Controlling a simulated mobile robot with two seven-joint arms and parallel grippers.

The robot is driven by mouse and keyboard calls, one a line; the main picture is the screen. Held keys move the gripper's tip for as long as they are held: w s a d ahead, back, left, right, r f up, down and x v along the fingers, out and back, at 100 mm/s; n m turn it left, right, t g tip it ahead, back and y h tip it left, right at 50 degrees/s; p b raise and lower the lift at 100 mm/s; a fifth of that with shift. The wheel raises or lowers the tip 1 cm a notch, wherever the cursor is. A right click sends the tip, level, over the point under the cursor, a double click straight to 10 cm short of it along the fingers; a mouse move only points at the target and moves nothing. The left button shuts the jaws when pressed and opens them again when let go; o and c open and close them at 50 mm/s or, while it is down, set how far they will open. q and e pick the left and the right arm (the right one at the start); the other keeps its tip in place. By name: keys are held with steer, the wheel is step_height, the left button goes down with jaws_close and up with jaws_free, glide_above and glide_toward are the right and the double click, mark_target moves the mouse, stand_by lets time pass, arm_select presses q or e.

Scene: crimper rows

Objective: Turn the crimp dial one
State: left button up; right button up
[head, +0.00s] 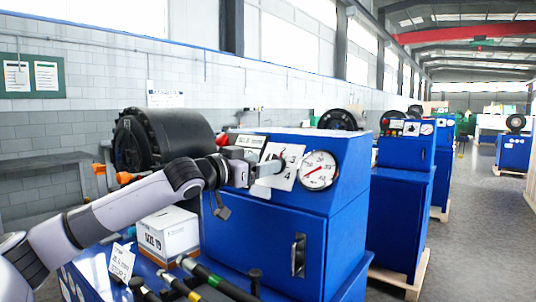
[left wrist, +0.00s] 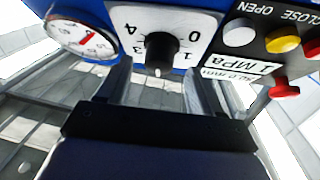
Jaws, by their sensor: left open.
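The crimp dial is a black knob (left wrist: 162,52) on a white number plate (left wrist: 122,15), which shows upside down in the left wrist view. I can read 0, 1, 3 and 4; a light mark on the knob faces the picture's bottom, between 3 and 1. In the head view the plate (head: 288,180) is on the blue machine's upper front, partly behind my left gripper (head: 264,169). My left gripper (left wrist: 158,82) is open, its fingers on either side of the knob's lower end; contact cannot be told. My right gripper is out of view.
A round gauge (head: 318,170) sits right beside the plate. In the left wrist view a dark button panel (left wrist: 262,42) has white, yellow and red buttons. A white box (head: 168,236) and several hoses (head: 205,277) lie below my arm. More blue machines (head: 403,190) stand behind.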

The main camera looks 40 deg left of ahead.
arm_select(q)
steer(key=shift+w+p, duration=0.6)
steer(key=shift+w, duration=0.85)
steer(key=c, duration=1.1)
